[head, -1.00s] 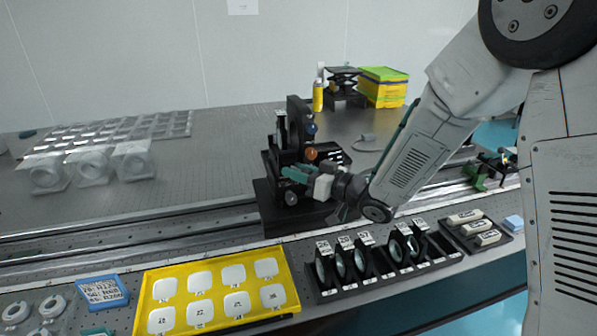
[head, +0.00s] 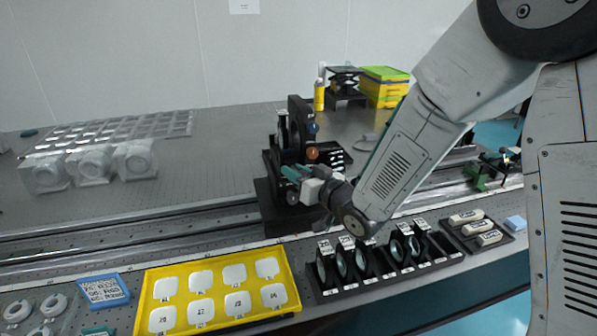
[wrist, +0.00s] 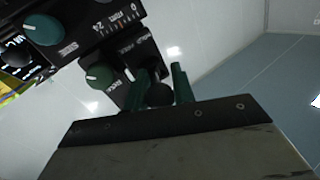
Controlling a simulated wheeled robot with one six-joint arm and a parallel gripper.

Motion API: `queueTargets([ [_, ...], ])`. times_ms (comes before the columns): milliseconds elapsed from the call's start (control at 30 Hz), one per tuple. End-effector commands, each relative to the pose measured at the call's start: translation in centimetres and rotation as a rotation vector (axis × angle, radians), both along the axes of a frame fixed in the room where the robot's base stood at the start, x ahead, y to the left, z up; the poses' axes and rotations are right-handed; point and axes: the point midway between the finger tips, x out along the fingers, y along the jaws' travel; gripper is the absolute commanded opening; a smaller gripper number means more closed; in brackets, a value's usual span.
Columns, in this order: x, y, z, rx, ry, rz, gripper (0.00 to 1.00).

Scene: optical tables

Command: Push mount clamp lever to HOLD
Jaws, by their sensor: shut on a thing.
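The black mount (head: 297,135) stands on a dark base at the rail, with an orange knob (head: 313,153) and a blue knob (head: 313,127). My gripper (head: 291,172) is at its front, low down, its teal fingers against the mount. In the wrist view the fingers of my gripper (wrist: 163,84) are on either side of a dark round knob (wrist: 160,95), shut on it. It looks like the end of the clamp lever; the lever's arm is hidden. Green dials (wrist: 99,75) and (wrist: 43,30) with white markings show beside it. I cannot read the lever's setting.
A yellow tray (head: 150,292) with white pieces and a black rack (head: 325,295) of round optics lie in front of the rail. A black holder (head: 456,238) is to their right. Clear-looking fixtures (head: 92,167) stand at left.

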Motion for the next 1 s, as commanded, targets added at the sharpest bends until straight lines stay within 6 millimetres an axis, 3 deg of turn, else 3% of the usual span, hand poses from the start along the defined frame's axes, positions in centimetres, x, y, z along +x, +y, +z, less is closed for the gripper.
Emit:
queueTargets([
  [600, -0.4, 2.3, 0.0, -0.001, 0.0, -0.551, 0.02],
  [1000, -0.1, 2.8, 0.0, 0.001, -0.001, -0.758, 0.02],
])
